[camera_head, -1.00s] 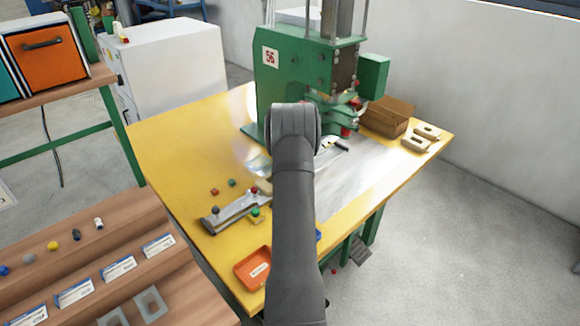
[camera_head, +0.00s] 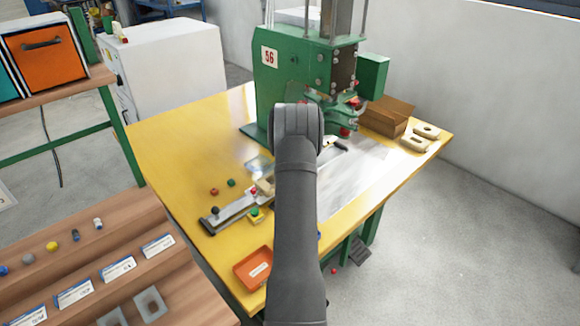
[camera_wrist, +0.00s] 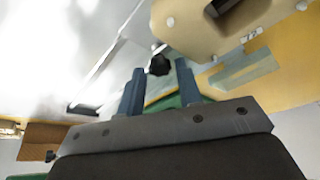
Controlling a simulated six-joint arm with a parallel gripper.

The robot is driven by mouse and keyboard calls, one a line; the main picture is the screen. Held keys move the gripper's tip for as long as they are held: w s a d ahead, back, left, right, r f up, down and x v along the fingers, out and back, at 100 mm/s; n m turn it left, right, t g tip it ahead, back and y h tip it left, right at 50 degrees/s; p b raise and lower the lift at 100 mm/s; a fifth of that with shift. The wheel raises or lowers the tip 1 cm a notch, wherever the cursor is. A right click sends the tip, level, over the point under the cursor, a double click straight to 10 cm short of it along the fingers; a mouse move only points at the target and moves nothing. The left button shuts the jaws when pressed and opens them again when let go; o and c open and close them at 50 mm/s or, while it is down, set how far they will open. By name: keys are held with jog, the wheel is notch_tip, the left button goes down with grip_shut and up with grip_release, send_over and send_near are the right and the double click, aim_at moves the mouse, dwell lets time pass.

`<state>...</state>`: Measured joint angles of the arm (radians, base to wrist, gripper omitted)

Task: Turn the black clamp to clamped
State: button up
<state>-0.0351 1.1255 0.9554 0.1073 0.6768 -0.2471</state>
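In the wrist view a small black knob (camera_wrist: 159,65), which looks like the black clamp's handle, shows between the tips of my gripper (camera_wrist: 158,66). The two blue-grey fingers are apart, with a gap visible on each side of the knob; I cannot tell how far it lies beyond the tips. In the head view my arm hides the gripper and the middle of the bench. A black-ended handle (camera_head: 341,145) shows just right of the arm, by the green machine (camera_head: 300,75). I cannot tell whether it is the same part, nor the clamp's position.
A tan block (camera_wrist: 225,22) with a dark opening lies close beside the fingers. On the yellow table (camera_head: 180,135) are a metal rail (camera_head: 228,214), small coloured knobs, an orange tray (camera_head: 252,268) and a cardboard box (camera_head: 388,117). The shiny sheet right of my arm is clear.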

jog(key=v, duration=1.7)
jog(key=shift+r, duration=0.2)
jog(key=x, duration=1.7)
jog(key=shift+f, duration=0.2)
